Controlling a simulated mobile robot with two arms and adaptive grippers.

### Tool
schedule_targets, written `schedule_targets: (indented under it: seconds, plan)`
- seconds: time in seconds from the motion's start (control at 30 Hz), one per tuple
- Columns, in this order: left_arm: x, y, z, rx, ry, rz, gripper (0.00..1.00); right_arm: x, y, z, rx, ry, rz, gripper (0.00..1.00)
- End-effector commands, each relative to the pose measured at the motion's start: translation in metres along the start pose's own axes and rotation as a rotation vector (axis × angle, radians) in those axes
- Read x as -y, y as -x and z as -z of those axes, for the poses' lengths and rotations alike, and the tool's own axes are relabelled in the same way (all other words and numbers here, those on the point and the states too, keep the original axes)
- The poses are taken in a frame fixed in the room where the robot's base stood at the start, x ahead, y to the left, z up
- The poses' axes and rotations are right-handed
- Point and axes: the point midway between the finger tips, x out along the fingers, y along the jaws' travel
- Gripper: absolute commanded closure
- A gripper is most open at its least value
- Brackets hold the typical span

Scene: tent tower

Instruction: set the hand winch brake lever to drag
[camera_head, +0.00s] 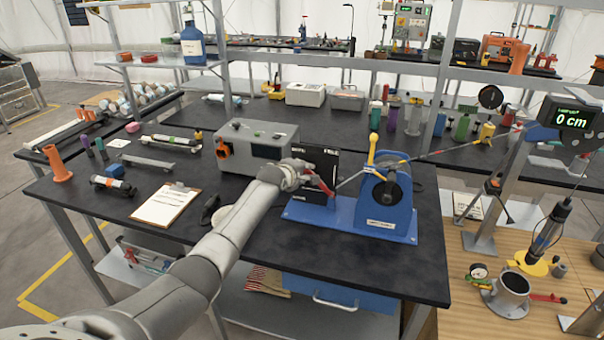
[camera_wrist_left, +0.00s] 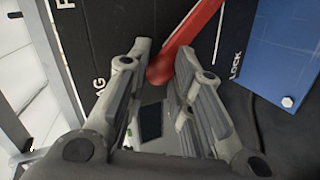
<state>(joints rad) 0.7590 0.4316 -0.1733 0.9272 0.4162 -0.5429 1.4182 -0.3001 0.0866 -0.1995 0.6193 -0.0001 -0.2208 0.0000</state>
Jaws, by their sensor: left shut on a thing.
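The blue hand winch (camera_head: 386,200), with a yellow crank handle, stands on a blue base plate (camera_head: 310,212) on the black bench. Its red brake lever (camera_head: 319,184) sits in front of a black label panel (camera_head: 322,160). My left gripper (camera_head: 303,178) is at the lever. In the left wrist view the left gripper (camera_wrist_left: 163,58) is shut on the lever's round red end (camera_wrist_left: 160,72), and the red arm (camera_wrist_left: 195,25) runs up right. The panel (camera_wrist_left: 110,40) shows part of a word ending "AG" left of the knob and "LOCK" to its right. My right gripper is not in view.
A grey box with an orange part (camera_head: 255,145) stands left of the winch. A clipboard (camera_head: 166,204) lies further left. A line runs from the winch rightward toward a display reading 0 cm (camera_head: 573,118). The bench front right of my arm is clear.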

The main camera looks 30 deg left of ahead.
Motion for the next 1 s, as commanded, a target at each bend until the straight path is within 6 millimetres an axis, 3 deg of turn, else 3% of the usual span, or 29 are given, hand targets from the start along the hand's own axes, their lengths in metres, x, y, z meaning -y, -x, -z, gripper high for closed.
schedule_targets:
  seconds: [0.4, 0.43, 0.6, 1.0]
  plan:
    - [0.0, -0.001, -0.001, -0.001, -0.006, 0.003, 1.0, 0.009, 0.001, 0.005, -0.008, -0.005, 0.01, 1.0]
    - [0.0, -0.001, -0.001, -0.001, -0.006, 0.003, 0.77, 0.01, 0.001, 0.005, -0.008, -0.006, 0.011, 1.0]
    - [0.0, -0.001, -0.001, -0.001, -0.006, 0.002, 0.57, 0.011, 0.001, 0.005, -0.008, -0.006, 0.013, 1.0]
    - [0.0, 0.002, 0.0, -0.001, -0.005, 0.0, 0.57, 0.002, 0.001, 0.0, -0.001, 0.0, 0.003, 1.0]
